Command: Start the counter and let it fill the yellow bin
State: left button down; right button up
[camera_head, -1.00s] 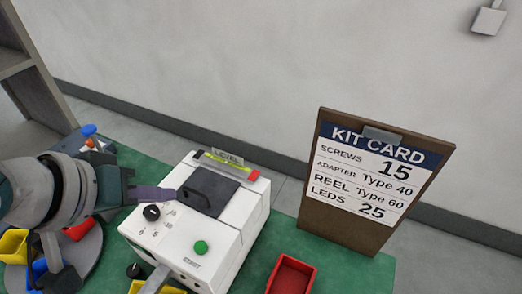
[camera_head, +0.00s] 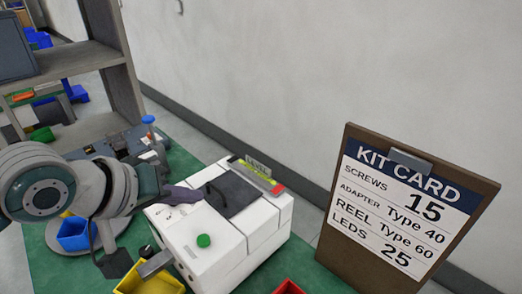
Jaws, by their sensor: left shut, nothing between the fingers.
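The counter (camera_head: 255,232) is a white box with a dark square panel (camera_head: 234,193) on top and a green button (camera_head: 203,240) near its front. A black knob that showed on its top is now hidden, seemingly behind my left gripper. My left gripper (camera_head: 195,194) is shut and empty, its tip over the counter top beside the dark panel. I cannot tell whether it touches. A grey chute (camera_head: 156,264) sticks out of the counter's front above the yellow bin (camera_head: 176,284), which is cut off by the lower edge. My right gripper is not in view.
A kit card (camera_head: 402,205) on a brown board stands at the right. A red bin (camera_head: 288,287) shows at the bottom edge. A blue bin (camera_head: 73,234) is under my left arm. A grey shelf (camera_head: 122,92) stands at the back left.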

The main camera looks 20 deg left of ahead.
pick_arm(q)
jog(key=b, duration=0.7)
send_over(200, 245)
notch_tip(200, 245, down, 7)
jog(key=shift+f, duration=0.1)
jog(key=shift+f+b, duration=0.5)
jog(key=shift+f, duration=0.2)
dwell(0.9)
jog(key=shift+f, duration=0.4)
jog(key=shift+f+b, duration=0.35)
jog(key=shift+f, duration=0.1)
dwell(0.6)
dwell(0.3)
jog(key=shift+r+p, duration=0.85)
jog(key=shift+p, duration=0.25)
